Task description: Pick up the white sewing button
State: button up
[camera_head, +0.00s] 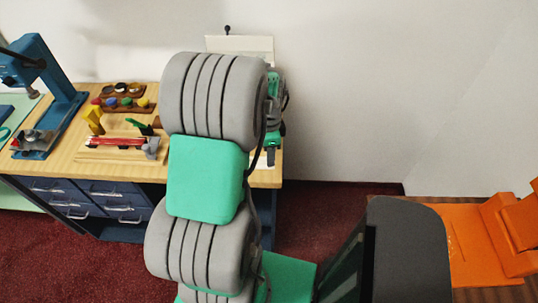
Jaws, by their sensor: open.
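I cannot make out the white sewing button for certain. A small wooden holder (128,104) on the bench has several small round pieces in dark, pale, red, blue, green and yellow, too small to identify. My gripper (271,157) shows only in part at the right end of the bench, beyond my large grey and green arm. Its jaws are open, and no object shows between them. My arm hides the right part of the bench top, so things there may be covered.
The wooden bench (65,160) has blue drawers below. A blue press (50,95) stands at its left. A wooden tray (120,150) holds tools near the front. A pale board (240,44) stands against the wall. An orange object (480,245) is at the right.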

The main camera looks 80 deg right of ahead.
jog(key=shift+f, duration=0.2)
dwell(0.5)
jog(key=shift+c, duration=0.4)
grip_shut()
